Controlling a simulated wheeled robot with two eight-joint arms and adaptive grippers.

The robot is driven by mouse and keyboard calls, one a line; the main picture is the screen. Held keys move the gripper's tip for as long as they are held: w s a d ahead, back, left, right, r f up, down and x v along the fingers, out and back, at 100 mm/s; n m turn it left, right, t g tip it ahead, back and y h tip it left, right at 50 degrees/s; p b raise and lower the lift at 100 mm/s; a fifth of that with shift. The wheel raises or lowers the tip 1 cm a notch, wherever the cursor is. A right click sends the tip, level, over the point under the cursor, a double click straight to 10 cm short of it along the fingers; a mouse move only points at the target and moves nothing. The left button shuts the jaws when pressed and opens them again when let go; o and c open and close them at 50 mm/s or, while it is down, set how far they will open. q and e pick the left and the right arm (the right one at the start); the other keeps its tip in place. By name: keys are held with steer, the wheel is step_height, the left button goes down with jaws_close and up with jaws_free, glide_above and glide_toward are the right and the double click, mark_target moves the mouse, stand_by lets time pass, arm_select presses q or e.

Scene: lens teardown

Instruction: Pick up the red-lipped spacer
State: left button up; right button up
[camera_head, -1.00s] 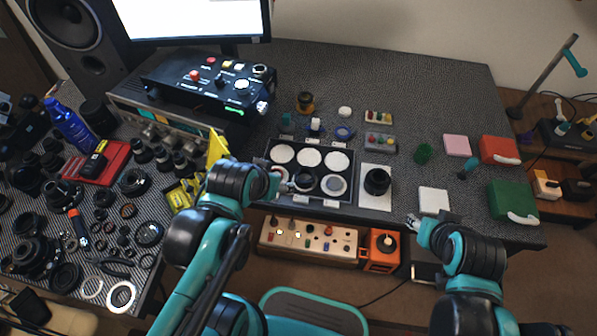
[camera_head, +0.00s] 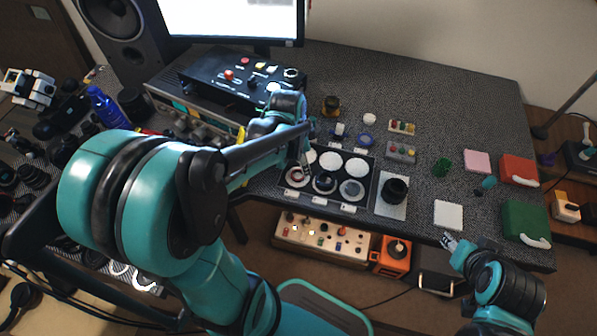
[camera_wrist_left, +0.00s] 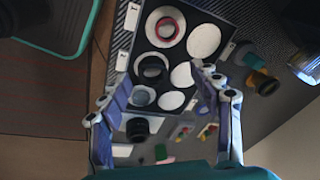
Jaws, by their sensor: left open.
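The red-lipped spacer (camera_head: 297,175) is a small ring with a red rim. It lies on a white disc in the front left compartment of the black tray (camera_head: 325,203). In the left wrist view the spacer (camera_wrist_left: 166,29) shows near the top, beyond the fingertips. My left gripper (camera_head: 305,153) hangs over the left side of the tray, close behind and above the spacer. In the left wrist view my left gripper (camera_wrist_left: 160,75) is open, with nothing between its fingers. My right gripper (camera_head: 448,240) is at the table's front edge; its finger opening is too small to tell.
A black ring (camera_head: 324,182) sits in the compartment beside the spacer, with a grey ring (camera_head: 352,188) right of it. A black lens part (camera_head: 395,190) stands on a pale plate to the right. A control box (camera_head: 245,78) stands behind left. The white pad (camera_head: 448,215) lies bare.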

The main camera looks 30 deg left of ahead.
mark_target(298, 177)
arm_select(q)
steer(key=a+f+m, duration=0.1)
steer(key=f, duration=0.2)
steer(key=w+a+f+m+g, duration=0.1)
steer(key=f, duration=0.1)
steer(key=a+f+m, duration=0.2)
steer(key=f, duration=0.1)
steer(key=shift+w+f+g+h, duration=0.3)
steer(key=shift+w+g+h, duration=0.05)
steer(key=shift+g+h, duration=0.05)
steer(key=f, duration=0.1)
steer(key=f+b, duration=0.1)
steer(key=f, duration=0.1)
steer(key=w+f+b, duration=0.1)
steer(key=f, duration=0.1)
steer(key=shift+d, duration=0.35)
steer(key=shift+r, duration=0.1)
arm_select(e)
steer(key=shift+f, duration=0.55)
arm_select(q)
steer(key=c, duration=0.9)
